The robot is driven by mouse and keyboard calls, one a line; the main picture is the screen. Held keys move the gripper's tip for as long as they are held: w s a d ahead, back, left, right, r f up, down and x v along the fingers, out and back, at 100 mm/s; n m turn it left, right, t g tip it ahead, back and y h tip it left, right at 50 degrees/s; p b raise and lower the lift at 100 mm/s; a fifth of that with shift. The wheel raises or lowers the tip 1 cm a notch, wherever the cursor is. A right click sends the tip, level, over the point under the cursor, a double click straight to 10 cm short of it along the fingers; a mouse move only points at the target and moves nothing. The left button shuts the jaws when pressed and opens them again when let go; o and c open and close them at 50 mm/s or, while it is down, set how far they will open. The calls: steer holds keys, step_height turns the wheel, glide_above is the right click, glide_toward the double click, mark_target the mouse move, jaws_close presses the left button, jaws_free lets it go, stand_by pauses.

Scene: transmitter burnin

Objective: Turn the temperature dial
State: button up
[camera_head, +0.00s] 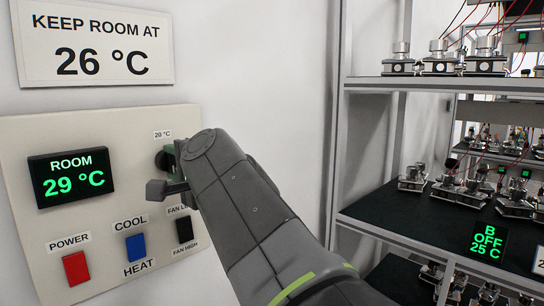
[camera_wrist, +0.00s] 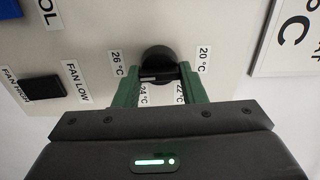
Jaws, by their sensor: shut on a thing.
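The temperature dial (camera_wrist: 158,60) is a round black knob on the wall panel, with labels 20, 22, 24 and 26 °C around it in the wrist view. My gripper (camera_wrist: 160,84) has its two green fingers on either side of the dial's grip and is shut on it. In the head view the dial (camera_head: 162,161) is partly hidden behind my gripper (camera_head: 175,165). The exact setting of the dial is hard to tell.
The panel (camera_head: 30,135) carries a room display (camera_head: 70,178) reading 29 °C, a red power switch (camera_head: 76,268), a blue cool/heat switch (camera_head: 136,247) and a black fan switch (camera_head: 184,229). A sign (camera_head: 95,45) above says 26 °C. Shelves (camera_head: 400,84) with devices stand at right.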

steer(key=shift+m, duration=0.3)
steer(key=o, duration=1)
steer(key=shift+s+d, duration=0.1)
